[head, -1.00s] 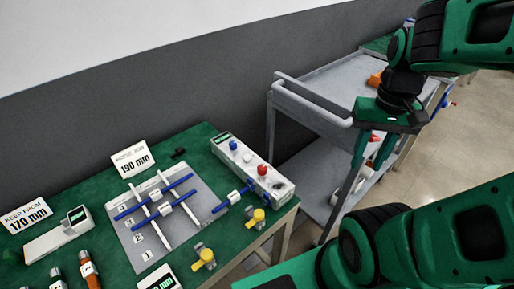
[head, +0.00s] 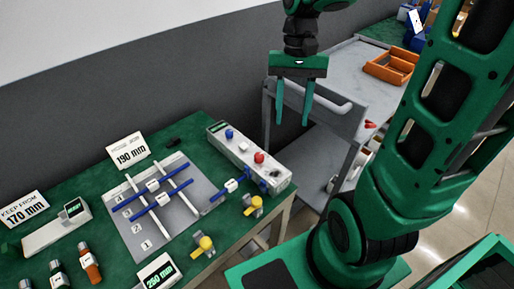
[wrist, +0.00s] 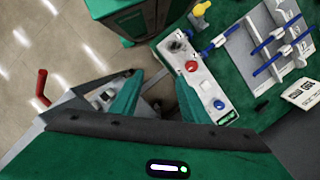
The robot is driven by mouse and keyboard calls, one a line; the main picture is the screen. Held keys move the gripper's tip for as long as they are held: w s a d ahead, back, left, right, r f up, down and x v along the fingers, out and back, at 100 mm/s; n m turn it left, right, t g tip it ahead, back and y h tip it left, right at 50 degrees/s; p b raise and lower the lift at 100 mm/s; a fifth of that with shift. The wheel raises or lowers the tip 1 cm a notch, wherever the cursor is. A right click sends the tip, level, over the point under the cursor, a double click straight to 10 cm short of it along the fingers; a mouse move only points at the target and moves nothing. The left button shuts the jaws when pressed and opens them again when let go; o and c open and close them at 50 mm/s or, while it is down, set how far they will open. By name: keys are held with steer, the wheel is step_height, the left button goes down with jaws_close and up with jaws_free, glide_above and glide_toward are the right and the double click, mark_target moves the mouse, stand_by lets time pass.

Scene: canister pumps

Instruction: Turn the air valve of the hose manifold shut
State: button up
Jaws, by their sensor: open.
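A long white block (head: 243,155) with a red knob (head: 259,157) and a blue knob (head: 229,134) on top lies at the right end of the green table. In the wrist view I see the block (wrist: 204,82), the red knob (wrist: 191,66) and the blue knob (wrist: 219,104) to the right of my fingers. I cannot tell for certain which part is the air valve. My gripper (head: 293,118) is open and empty, pointing down, beyond and right of the block. Its fingers also show in the wrist view (wrist: 160,78).
A grey board (head: 130,226) with blue rods and white bars lies left of the block. Yellow-topped fittings (head: 253,206) stand at the table's front. A grey cart (head: 345,75) with an orange tray (head: 391,66) stands behind right. A gap separates cart and table.

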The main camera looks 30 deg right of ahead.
steer(key=g, duration=0.2)
glide_toward(259, 154)
steer(key=shift+y, duration=0.3)
steer(key=x, duration=0.8)
steer(key=shift+s+d+f, duration=0.15)
steer(key=shift+s+f, duration=0.05)
steer(key=shift+f, duration=0.05)
steer(key=shift+c, duration=0.2)
steer(key=shift+n, duration=0.3)
steer(key=c, duration=1)
